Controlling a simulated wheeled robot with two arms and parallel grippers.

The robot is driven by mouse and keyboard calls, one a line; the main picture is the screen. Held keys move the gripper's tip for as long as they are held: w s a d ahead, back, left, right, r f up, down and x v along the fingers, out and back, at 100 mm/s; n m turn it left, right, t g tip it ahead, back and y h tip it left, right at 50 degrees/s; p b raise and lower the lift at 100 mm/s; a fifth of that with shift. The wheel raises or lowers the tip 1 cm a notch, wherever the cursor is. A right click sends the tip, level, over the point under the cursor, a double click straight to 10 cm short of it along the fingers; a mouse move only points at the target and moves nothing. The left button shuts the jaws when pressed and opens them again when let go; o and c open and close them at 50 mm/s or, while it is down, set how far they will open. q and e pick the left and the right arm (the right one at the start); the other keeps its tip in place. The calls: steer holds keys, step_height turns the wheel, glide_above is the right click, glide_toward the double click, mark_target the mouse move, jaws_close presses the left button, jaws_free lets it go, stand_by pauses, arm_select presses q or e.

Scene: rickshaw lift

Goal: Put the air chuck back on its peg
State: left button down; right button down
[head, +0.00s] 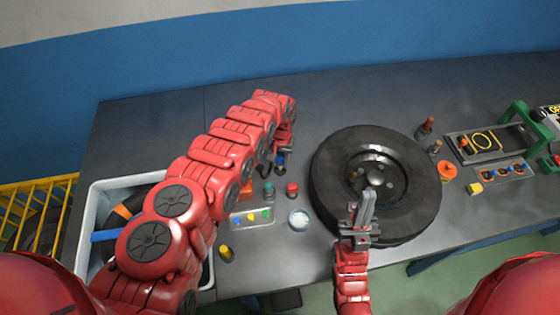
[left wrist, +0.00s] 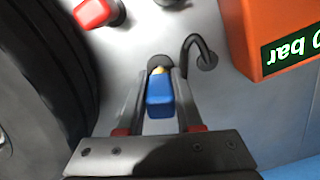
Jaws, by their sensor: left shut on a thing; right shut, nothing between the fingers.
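The air chuck, a blue body with a brass tip, shows in the left wrist view (left wrist: 160,98). It lies between the fingers of my left gripper (left wrist: 158,88), which is shut on it. In the head view the blue of the chuck (head: 281,158) shows just below my left gripper (head: 282,152), beside the tyre. A dark round shape (left wrist: 158,62) sits behind the brass tip; whether they touch I cannot tell. A black bent hook (left wrist: 198,48), possibly the peg, stands right of the chuck, apart from it. My right gripper (head: 358,232) is shut and empty over the tyre's near edge.
The tyre (head: 330,190) fills the table's middle. An orange box marked "0 bar" (left wrist: 262,38) stands close right of the hook. A red-topped item (head: 292,189), a small parts tray (head: 250,218) and a white round dish (head: 299,219) lie nearby. A white bin (head: 98,196) is at left.

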mark_target(280, 156)
arm_select(q)
steer(key=shift+f+b, duration=1.2)
steer(key=shift+f, duration=0.15)
stand_by(0.8)
steer(key=shift+c, duration=1.2)
jaws_free()
steer(key=shift+r, duration=0.2)
step_height(280, 156, up, 2)
steer(key=shift+r+p, duration=0.25)
steer(key=shift+p, duration=0.9)
steer(key=shift+r+p, duration=1.5)
steer(key=shift+r, duration=0.65)
steer(key=shift+s+f, duration=0.1)
